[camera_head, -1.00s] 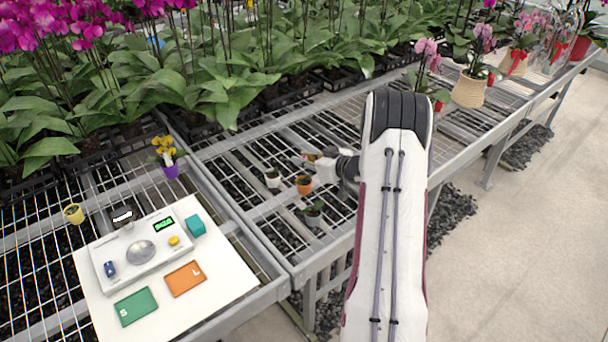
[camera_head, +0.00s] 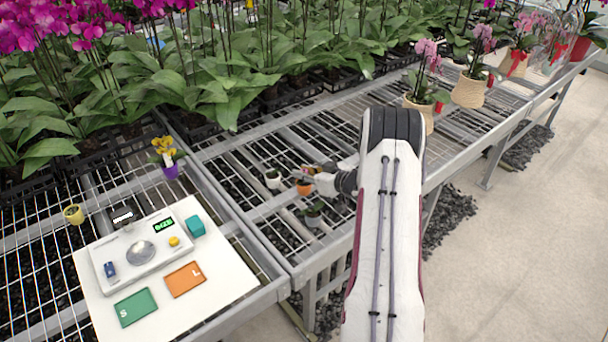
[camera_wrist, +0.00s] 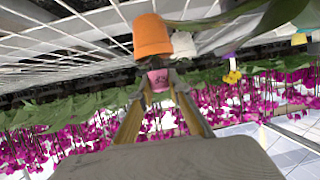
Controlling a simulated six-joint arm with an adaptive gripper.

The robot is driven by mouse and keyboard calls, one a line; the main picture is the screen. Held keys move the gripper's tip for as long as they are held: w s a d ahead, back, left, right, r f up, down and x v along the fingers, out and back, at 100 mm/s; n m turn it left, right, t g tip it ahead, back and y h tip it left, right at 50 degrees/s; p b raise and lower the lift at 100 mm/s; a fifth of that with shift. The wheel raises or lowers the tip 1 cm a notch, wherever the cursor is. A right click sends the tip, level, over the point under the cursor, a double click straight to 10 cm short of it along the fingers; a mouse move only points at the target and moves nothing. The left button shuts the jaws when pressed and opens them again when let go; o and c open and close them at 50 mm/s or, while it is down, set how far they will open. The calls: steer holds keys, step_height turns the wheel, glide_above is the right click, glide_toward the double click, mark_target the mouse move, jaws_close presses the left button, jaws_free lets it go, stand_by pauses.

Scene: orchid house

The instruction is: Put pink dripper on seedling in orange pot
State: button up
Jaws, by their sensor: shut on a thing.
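The orange pot (camera_head: 303,188) stands on the wire bench, and it shows large and upside down in the wrist view (camera_wrist: 152,36). Its seedling is mostly hidden. My gripper (camera_head: 314,175) is right beside this pot, at its upper right in the head view. In the wrist view my gripper (camera_wrist: 160,88) has its two yellowish fingers shut on the pink dripper (camera_wrist: 158,79). The dripper appears just below the orange pot's rim in that inverted picture. I cannot tell whether it touches the pot or seedling. The dripper is hardly visible in the head view.
A white pot (camera_head: 273,179) stands close left of the orange pot, and a grey pot (camera_head: 313,216) stands nearer the front. A purple pot (camera_head: 171,171) with yellow flowers is farther left. A white board (camera_head: 228,276) carries a scale (camera_head: 125,267). Large leafy orchids line the back.

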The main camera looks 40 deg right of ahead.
steer(key=shift+f, duration=0.45)
steer(key=shift+f, duration=0.15)
steer(key=o, duration=0.8)
steer(key=shift+s+r, duration=0.1)
steer(key=shift+r, duration=0.1)
steer(key=a+v, duration=0.1)
steer(key=v, duration=1)
steer(key=shift+s+d, duration=0.4)
steer(key=shift+d, duration=0.1)
steer(key=shift+r, duration=0.1)
